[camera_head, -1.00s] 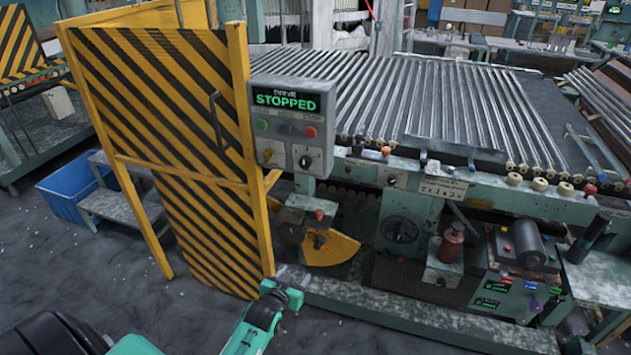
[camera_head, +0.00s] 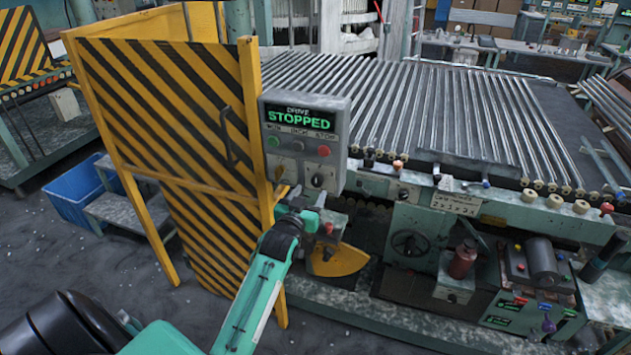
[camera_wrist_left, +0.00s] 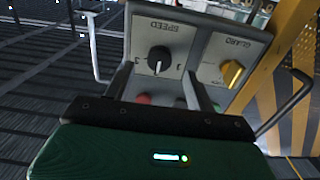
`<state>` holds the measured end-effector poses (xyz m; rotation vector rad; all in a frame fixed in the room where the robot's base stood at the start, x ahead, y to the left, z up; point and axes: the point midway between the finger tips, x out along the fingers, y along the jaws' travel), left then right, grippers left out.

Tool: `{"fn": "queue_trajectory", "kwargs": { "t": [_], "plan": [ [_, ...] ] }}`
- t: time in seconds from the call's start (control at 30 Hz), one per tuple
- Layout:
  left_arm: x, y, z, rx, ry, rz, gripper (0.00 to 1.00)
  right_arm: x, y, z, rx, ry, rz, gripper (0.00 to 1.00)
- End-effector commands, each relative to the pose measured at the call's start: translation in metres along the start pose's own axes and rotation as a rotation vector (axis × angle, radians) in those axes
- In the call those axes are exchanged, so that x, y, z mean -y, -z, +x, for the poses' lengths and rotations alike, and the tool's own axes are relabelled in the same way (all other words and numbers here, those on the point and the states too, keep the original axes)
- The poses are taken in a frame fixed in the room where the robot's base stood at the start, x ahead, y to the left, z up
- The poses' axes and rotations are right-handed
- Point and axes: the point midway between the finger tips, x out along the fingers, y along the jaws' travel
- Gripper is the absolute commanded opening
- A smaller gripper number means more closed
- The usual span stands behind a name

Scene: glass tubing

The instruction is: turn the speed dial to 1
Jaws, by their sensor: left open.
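The speed dial (camera_head: 317,181) is a black knob at the lower right of the grey control panel (camera_head: 335,170). In the left wrist view the speed dial (camera_wrist_left: 159,60) sits under an upside-down SPEED label, with a pale mark on its face; I cannot read its setting. My left gripper (camera_head: 302,203) is open and empty, just below the panel in the head view. In the wrist view its dark fingers point towards the panel, one to each side of the dial; I see no contact. My right gripper is not in view.
A yellow GUARD knob (camera_wrist_left: 231,72) is beside the dial. The panel's display (camera_head: 300,118) reads DRIVE STOPPED, above green, grey and red buttons (camera_head: 323,151). A yellow-and-black striped guard door (camera_head: 165,110) stands close on the left. Glass tubes (camera_head: 440,115) lie on rollers behind.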

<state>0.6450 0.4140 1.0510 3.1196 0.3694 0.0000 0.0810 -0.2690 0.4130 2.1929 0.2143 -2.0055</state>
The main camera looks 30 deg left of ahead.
Motion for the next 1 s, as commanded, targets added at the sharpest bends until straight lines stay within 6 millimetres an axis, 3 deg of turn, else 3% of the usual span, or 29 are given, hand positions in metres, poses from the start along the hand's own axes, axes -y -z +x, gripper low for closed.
{"fn": "queue_trajectory", "kwargs": {
  "t": [0.1, 0.3, 0.73, 0.77, 0.9, 1.0],
  "plan": [
    [0.000, 0.002, 0.021, 0.001, 0.000, 0.000, 0.56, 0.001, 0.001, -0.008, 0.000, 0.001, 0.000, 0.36],
    [0.000, 0.001, 0.044, 0.001, 0.000, 0.000, 0.56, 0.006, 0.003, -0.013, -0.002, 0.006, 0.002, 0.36],
    [0.000, -0.001, 0.053, 0.001, 0.000, 0.000, 0.56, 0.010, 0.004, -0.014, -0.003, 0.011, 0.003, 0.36],
    [0.000, -0.001, 0.053, 0.001, 0.000, 0.000, 0.54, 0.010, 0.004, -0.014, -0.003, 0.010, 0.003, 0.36],
    [0.000, -0.001, 0.053, 0.001, 0.000, 0.000, 0.26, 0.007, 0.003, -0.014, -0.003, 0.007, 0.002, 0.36],
    [0.000, -0.001, 0.053, 0.001, 0.000, 0.000, 0.11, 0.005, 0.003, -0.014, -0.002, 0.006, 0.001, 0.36]
  ]
}}
